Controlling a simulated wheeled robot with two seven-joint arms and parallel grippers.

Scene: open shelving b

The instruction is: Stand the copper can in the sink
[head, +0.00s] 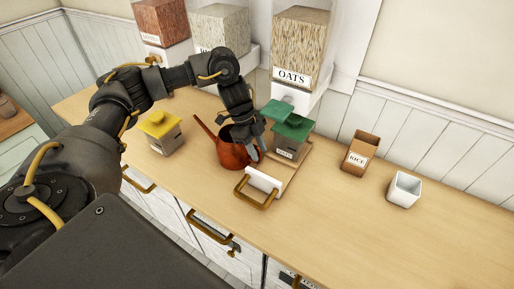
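The copper can (230,155), a reddish can with a long thin spout pointing up and left, stands upright on the wooden counter. My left gripper (254,147) reaches down over the can's right side from above, with its fingers at or very near the rim. The fingers overlap the can and each other in the head view, so I cannot tell whether they touch or grip it. I see no sink in this view. My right gripper is not in view.
A yellow-lidded box (164,136) stands left of the can and a green-lidded box (287,142) right of it. A white-fronted piece with a brass handle (254,196) lies in front. The rice box (359,154) and white cup (404,189) stand right. Dispensers, including oats (300,48), line the back.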

